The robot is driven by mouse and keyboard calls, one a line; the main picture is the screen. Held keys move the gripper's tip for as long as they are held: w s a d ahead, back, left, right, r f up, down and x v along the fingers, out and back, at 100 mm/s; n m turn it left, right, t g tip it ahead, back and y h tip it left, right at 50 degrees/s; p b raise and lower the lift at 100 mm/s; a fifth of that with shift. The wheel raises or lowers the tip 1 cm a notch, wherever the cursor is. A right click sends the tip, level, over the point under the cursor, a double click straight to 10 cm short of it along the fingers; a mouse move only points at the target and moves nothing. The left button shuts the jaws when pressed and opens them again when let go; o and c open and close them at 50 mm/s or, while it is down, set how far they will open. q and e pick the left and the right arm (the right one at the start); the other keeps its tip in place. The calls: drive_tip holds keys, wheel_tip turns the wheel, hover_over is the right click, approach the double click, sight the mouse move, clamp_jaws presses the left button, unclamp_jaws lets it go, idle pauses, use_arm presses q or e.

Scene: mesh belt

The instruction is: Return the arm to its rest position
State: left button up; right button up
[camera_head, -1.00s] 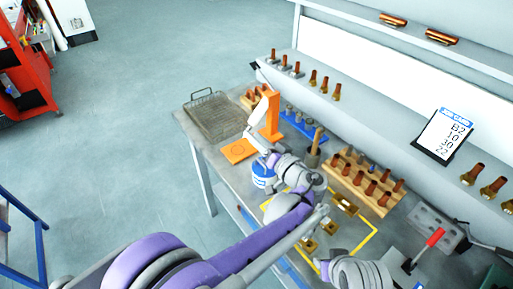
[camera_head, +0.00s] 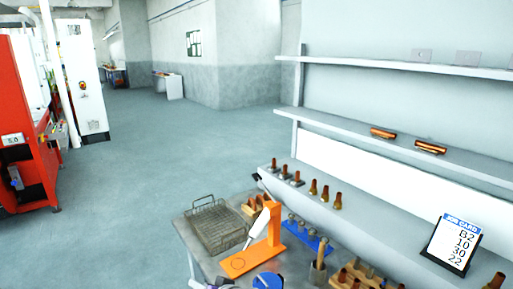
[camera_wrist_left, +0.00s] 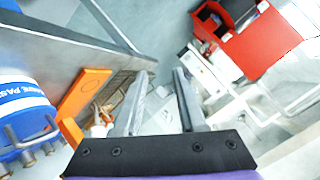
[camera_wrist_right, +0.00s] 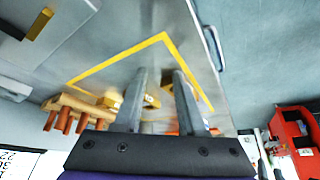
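My left gripper (camera_wrist_left: 163,80) is open in the left wrist view, with nothing between its fingers. It hangs over the bench edge, with the floor behind it. A blue and white paste tub (camera_wrist_left: 22,115) and an orange stand (camera_wrist_left: 85,95) are to its left in that view. My right gripper (camera_wrist_right: 159,78) is open in the right wrist view, with a clear gap between its fingers. Brass pieces (camera_wrist_right: 110,102) and a yellow outline on the bench (camera_wrist_right: 130,58) show behind it. In the head view only a small part of my left arm shows at the bottom edge.
The bench carries a wire basket (camera_head: 218,232), an orange stand (camera_head: 262,245), a blue rack (camera_head: 305,235) and a job card (camera_head: 452,243). A shelf (camera_head: 390,155) holds copper parts (camera_head: 430,147). A red machine (camera_head: 25,140) stands at left. The floor between (camera_head: 150,200) is clear.

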use_arm(q)
drive_tip(key=s+a+f+g+h, duration=0.1)
drive_tip(key=s+f+h, duration=0.3)
drive_tip(key=s, duration=0.7)
drive_tip(key=s+a+f+g+h, duration=0.2)
drive_tip(key=s+f+h, duration=0.2)
drive_tip(key=s, duration=0.7)
drive_tip(key=shift+s+a+f, duration=0.35)
drive_tip(key=shift+a+f, duration=0.05)
drive_tip(key=shift+f, duration=0.5)
